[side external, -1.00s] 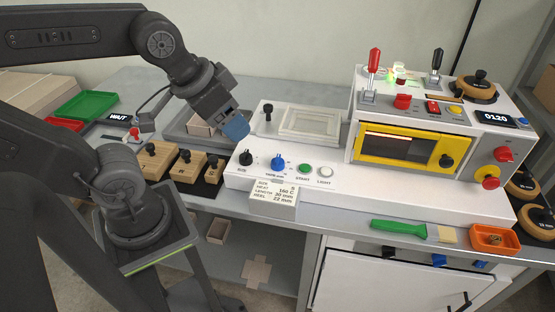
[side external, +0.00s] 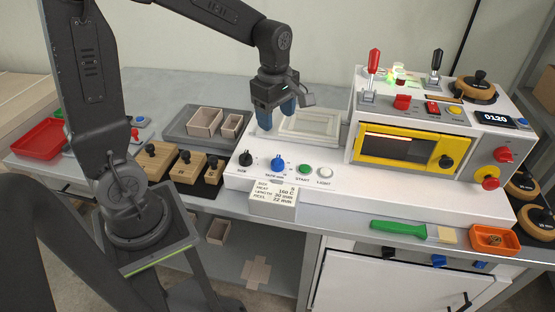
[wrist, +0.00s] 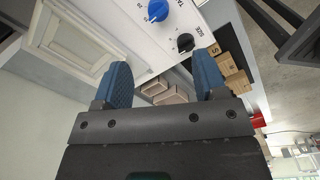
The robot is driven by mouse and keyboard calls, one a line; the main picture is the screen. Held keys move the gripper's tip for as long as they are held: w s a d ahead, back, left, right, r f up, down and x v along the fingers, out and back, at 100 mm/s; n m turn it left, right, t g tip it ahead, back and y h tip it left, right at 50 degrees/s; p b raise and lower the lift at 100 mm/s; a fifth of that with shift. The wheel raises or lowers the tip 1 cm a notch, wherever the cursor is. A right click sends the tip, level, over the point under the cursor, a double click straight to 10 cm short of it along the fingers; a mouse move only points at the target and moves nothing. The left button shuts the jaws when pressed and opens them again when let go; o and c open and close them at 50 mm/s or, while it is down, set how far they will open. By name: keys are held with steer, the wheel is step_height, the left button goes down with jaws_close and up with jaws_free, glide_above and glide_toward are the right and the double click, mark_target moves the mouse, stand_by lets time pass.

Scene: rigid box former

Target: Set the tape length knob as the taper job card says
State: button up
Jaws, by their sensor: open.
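The blue tape length knob (side external: 278,162) sits on the white front panel, between the black size knob (side external: 246,158) and the green start button (side external: 304,170). The job card (side external: 273,196) stands below it on the front edge; its length line appears to read 30 mm. My gripper (side external: 276,118) hangs above the panel, behind and above the blue knob, with blue fingers pointing down. In the wrist view my gripper (wrist: 165,85) is open with nothing between its fingers. The blue knob (wrist: 157,10) and black knob (wrist: 185,42) show beyond the fingers. The blue knob's setting is too small to read.
A white framed plate (side external: 311,125) lies right of my gripper. The white machine with a yellow-framed window (side external: 408,148) stands further right. Wooden blocks (side external: 186,166) and a tray with small boxes (side external: 175,128) are on the left. A green-handled brush (side external: 400,228) lies in front.

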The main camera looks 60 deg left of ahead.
mark_target(278, 159)
steer(key=shift+n, duration=0.7)
steer(key=f, duration=1.5)
steer(key=shift+w+a, duration=0.35)
steer(key=shift+w, duration=0.05)
steer(key=shift+c, duration=0.2)
steer(key=c, duration=0.9)
